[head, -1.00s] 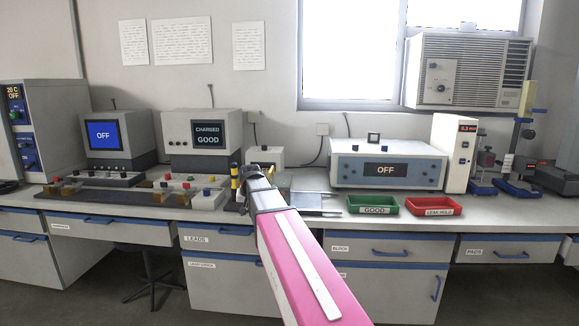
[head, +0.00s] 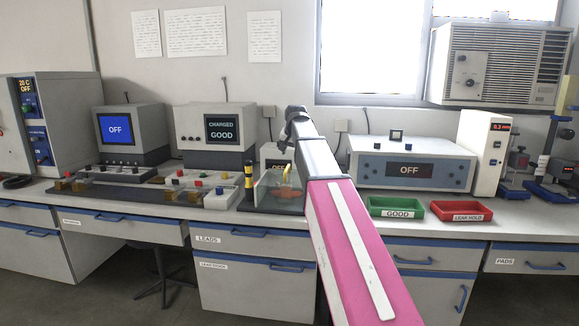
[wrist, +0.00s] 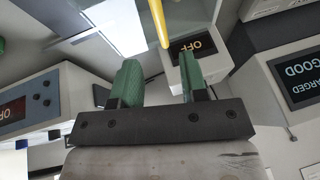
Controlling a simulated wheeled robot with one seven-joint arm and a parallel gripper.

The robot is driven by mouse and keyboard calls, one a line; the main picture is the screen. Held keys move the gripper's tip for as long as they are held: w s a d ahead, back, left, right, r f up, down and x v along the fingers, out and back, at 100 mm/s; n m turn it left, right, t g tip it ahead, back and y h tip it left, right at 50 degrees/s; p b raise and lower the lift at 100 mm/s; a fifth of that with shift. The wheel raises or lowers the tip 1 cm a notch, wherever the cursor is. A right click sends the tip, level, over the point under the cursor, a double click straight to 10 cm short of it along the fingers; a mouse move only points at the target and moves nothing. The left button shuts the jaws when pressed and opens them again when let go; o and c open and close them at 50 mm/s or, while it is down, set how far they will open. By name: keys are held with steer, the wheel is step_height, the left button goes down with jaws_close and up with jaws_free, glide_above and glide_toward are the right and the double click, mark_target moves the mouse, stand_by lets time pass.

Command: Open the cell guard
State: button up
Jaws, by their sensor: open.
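The cell guard (head: 268,188) is a clear-walled box on a dark base on the bench, left of centre in the head view. A yellow handle (head: 286,174) shows on it, and my arm partly hides its right side. My gripper (head: 290,128) is above the guard, seen from behind. In the wrist view its two green fingers (wrist: 160,78) are apart with nothing between them. A yellow bar (wrist: 158,22), likely the handle, lies beyond the fingertips and apart from them. I cannot tell from the wrist view whether the guard's lid is raised.
A yellow-and-black post (head: 249,175) stands just left of the guard. A small box reading OFF (head: 271,153) is behind it. A wide OFF instrument (head: 440,172), a green GOOD tray (head: 395,208) and a red LEAK HOLD tray (head: 460,211) stand to the right.

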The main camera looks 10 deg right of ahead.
mark_target(288, 168)
steer(key=x, duration=0.7)
steer(key=shift+w+f, duration=0.15)
steer(key=shift+f, duration=0.25)
jaws_close()
